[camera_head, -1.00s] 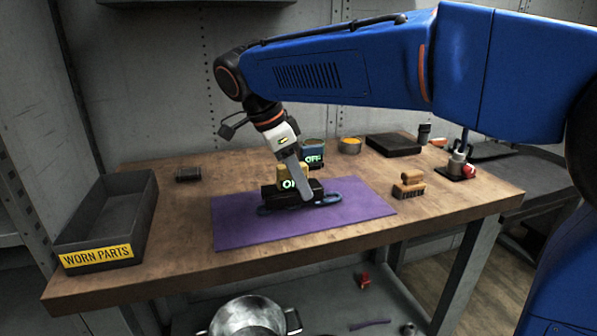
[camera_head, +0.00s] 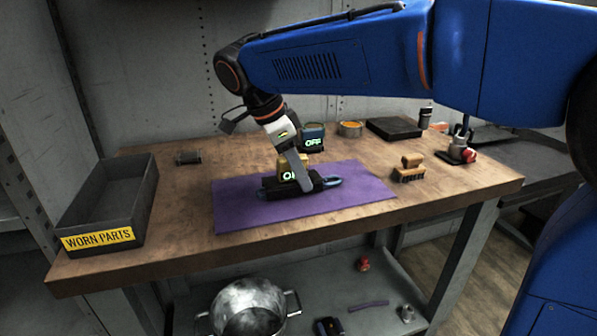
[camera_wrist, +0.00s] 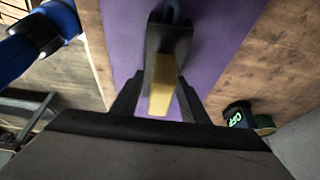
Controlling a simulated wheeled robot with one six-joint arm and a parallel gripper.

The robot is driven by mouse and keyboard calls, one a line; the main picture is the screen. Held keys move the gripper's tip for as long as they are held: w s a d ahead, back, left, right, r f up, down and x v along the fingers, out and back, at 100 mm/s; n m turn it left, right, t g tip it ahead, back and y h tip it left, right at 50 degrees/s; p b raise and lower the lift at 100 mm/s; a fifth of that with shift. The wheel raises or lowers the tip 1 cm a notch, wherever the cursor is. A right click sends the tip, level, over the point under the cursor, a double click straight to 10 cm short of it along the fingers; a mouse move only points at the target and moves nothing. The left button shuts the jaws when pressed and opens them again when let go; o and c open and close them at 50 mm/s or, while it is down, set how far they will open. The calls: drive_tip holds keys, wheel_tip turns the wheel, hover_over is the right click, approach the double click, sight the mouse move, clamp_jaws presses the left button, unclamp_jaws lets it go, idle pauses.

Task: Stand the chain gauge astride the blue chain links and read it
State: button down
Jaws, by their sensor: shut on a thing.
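The chain gauge has a black body (camera_head: 309,185) and a yellow handle (camera_head: 284,164), with a lit green display whose text starts with "O"; the rest is hidden behind my gripper (camera_head: 303,187). My gripper is shut on the yellow handle, which also shows in the wrist view (camera_wrist: 162,88). The gauge is upright over the blue chain links (camera_head: 334,182), which lie on the purple mat (camera_head: 250,212). Link ends show at both ends of the black body; the middle is hidden. I cannot tell whether its feet touch the mat.
A teal device (camera_head: 313,130) reading "OFF" stands behind the mat. A yellow-topped tin (camera_head: 350,129), a black slab (camera_head: 394,128) and a brush (camera_head: 409,171) are nearby. A tray marked WORN PARTS (camera_head: 98,239) is at left. A pot (camera_head: 248,300) is below.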

drive_tip(key=shift+f, duration=0.15)
drive_tip(key=c, duration=1)
unclamp_jaws()
drive_tip(key=v, duration=1.7)
drive_tip(key=s+d+f+n+y, duration=0.15)
drive_tip(key=d+f+n, duration=0.3)
drive_tip(key=d, duration=0.55)
drive_tip(key=s+d+f+n+y, duration=0.1)
drive_tip(key=s+d+f+n, duration=0.3)
drive_tip(key=d, duration=0.6)
drive_tip(key=s+d+f+n+t, duration=0.1)
drive_tip(key=s+d+f+n, duration=0.1)
drive_tip(key=s+d+f, duration=0.2)
drive_tip(key=s+d+f+n+t+y, duration=0.1)
drive_tip(key=s+d+f, duration=0.4)
drive_tip(key=f, duration=0.5)
drive_tip(key=s+d+f+n+t+y, duration=0.1)
drive_tip(key=s+d+f+n, duration=0.2)
drive_tip(key=f, duration=0.4)
drive_tip(key=shift+s+d+f+t, duration=0.2)
drive_tip(key=shift+s+d+t, duration=0.1)
drive_tip(key=shift+s+d, duration=0.45)
